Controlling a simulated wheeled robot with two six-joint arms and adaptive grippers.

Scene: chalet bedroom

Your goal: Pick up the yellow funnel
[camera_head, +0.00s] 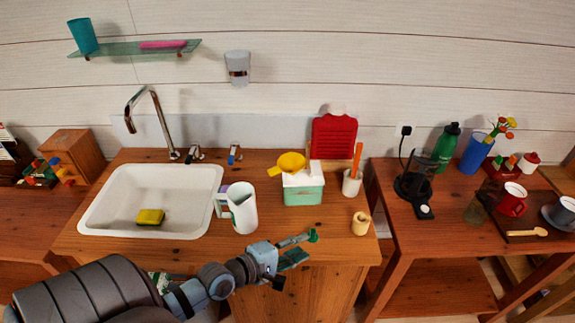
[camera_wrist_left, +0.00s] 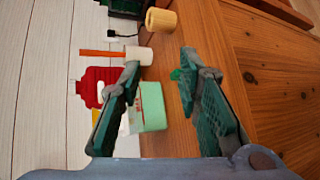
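The yellow funnel (camera_head: 291,162) rests tilted on the white top of a mint-green box (camera_head: 303,196) at the back of the sink counter in the head view. My left gripper (camera_head: 303,245) is over the counter's front edge, in front of and below the box, apart from the funnel. In the left wrist view, its two green-padded fingers (camera_wrist_left: 162,68) are spread with nothing between them. The mint-green box (camera_wrist_left: 153,106) shows beyond them there. A small yellow patch (camera_wrist_left: 96,117), probably the funnel, is mostly hidden behind one finger. My right gripper is in neither view.
A white pitcher (camera_head: 243,208) stands left of the box, beside the sink (camera_head: 150,173). A white cup with an orange stick (camera_head: 352,183) and a small wooden cup (camera_head: 361,223) stand to the right. A red board (camera_head: 334,137) leans behind. The counter's front strip is clear.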

